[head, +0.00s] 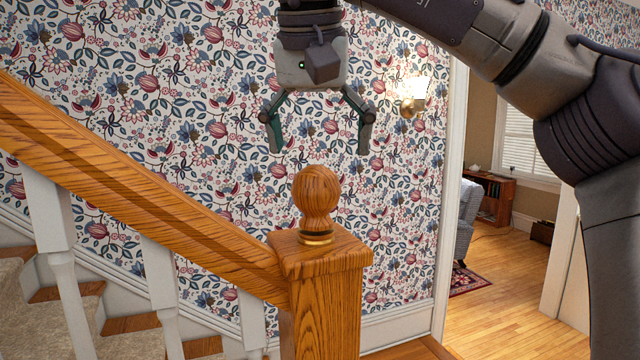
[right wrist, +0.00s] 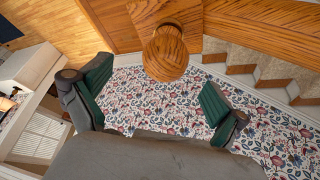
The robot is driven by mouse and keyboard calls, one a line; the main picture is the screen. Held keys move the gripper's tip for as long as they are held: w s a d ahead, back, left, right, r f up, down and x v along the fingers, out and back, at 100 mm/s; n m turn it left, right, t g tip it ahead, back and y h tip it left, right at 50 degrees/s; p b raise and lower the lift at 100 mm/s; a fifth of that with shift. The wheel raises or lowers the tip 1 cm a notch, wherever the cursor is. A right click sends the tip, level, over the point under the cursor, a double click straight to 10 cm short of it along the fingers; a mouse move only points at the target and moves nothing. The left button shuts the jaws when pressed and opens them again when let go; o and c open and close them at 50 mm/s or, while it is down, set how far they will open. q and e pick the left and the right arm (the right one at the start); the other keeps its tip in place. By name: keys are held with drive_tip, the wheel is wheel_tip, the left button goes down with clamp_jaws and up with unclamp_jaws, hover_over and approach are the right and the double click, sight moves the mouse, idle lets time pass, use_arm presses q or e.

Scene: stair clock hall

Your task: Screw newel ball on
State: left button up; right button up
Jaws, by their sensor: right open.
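The newel ball (head: 317,192) is a round wooden knob with a narrow neck. It stands upright on top of the square newel post (head: 319,262), above a brass-coloured ring (head: 315,238) at its base. Whether it is seated tightly cannot be told. My right gripper (head: 319,143) is open and empty, pointing down above the ball, its fingertips a little higher than the ball's top. In the right wrist view, the ball (right wrist: 166,55) shows beyond the open fingers (right wrist: 152,98), not touching them. My left gripper is not in view.
A sloping wooden handrail (head: 140,195) meets the post from the left, with white balusters (head: 160,285) and carpeted stairs (head: 30,310) below. Floral wallpaper and a lit wall lamp (head: 414,98) are behind. A doorway at right opens to a room with an armchair (head: 468,215).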

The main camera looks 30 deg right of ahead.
sight(314, 165)
drive_tip(key=w+f, duration=0.1)
drive_tip(key=f, duration=0.1)
drive_tip(key=w+d+f, duration=0.1)
drive_tip(key=f, duration=0.1)
drive_tip(key=shift+w, duration=0.35)
drive_tip(key=shift+x, duration=1.15)
drive_tip(key=shift+d+f, duration=0.1)
drive_tip(key=shift+f, duration=0.1)
drive_tip(key=shift+s+f, duration=0.1)
drive_tip(key=shift+f, duration=0.1)
drive_tip(key=shift+d+f, duration=0.1)
drive_tip(key=c, duration=1.3)
drive_tip(key=m+g, duration=0.1)
drive_tip(key=m, duration=0.2)
drive_tip(key=m+g+h, duration=0.1)
drive_tip(key=m, duration=0.2)
drive_tip(key=shift+s+m, duration=0.1)
drive_tip(key=shift+m, duration=0.2)
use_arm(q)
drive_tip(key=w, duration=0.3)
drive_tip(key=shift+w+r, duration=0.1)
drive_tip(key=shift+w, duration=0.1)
use_arm(e)
drive_tip(key=m+g, duration=0.1)
drive_tip(key=m, duration=0.2)
drive_tip(key=m+g, duration=0.1)
drive_tip(key=m, duration=0.2)
drive_tip(key=shift+s+g, duration=0.15)
drive_tip(key=shift+g, duration=0.15)
